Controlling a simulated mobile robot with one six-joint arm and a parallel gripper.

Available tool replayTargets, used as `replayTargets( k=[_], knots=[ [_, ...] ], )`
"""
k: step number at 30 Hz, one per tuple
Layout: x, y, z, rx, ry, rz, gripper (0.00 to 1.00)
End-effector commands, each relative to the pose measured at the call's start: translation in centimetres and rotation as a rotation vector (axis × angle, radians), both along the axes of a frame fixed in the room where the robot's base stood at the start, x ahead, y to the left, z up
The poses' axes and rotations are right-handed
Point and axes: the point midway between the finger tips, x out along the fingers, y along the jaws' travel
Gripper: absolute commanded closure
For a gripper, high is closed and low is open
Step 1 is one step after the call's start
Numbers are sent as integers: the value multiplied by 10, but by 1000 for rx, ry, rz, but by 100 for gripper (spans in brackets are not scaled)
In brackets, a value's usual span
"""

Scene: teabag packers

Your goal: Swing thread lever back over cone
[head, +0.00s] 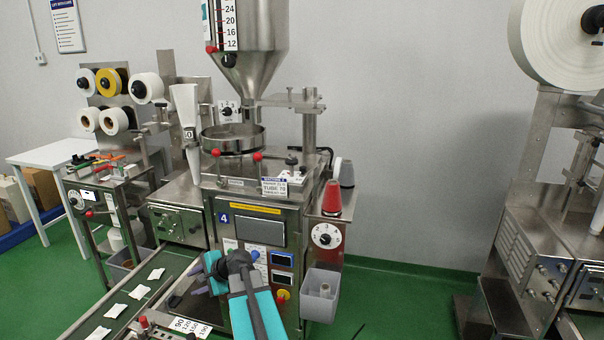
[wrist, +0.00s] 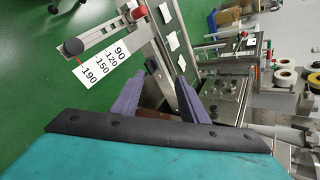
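A red thread cone (head: 331,199) stands on a small side shelf at the right of the packing machine. A grey cone (head: 347,173) and a white cone (head: 337,167) stand behind it. I cannot make out the thread lever for certain; it is too small or hidden at this distance. My gripper (head: 190,288) is low in front of the machine, over the conveyor side, to the left of and well away from the cones. In the wrist view its two purple fingers (wrist: 160,80) are apart with nothing held between them. No cone shows in the wrist view.
The conveyor (head: 150,283) carries several white packets. A scale plate (head: 190,325) with numbers stands by it; it also shows in the wrist view (wrist: 104,68). A grey bin (head: 320,292) and a dial (head: 326,236) sit below the cones. Green floor to the right is free.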

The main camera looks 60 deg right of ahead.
Motion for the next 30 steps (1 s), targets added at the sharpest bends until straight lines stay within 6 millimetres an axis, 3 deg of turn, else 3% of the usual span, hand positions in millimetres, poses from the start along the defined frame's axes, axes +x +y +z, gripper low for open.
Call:
replayTargets(
  k=[1, 8, 14, 24, 30],
  knots=[
    [-2, -24, 13, 38, -32, -67, 60],
    [-24, -117, 72, 243, -186, -349, 60],
    [-60, -198, 125, 425, -343, -569, 60],
    [-156, -325, 217, 743, -649, -875, 60],
    [-211, -373, 256, 886, -801, -976, 60]
  ],
)
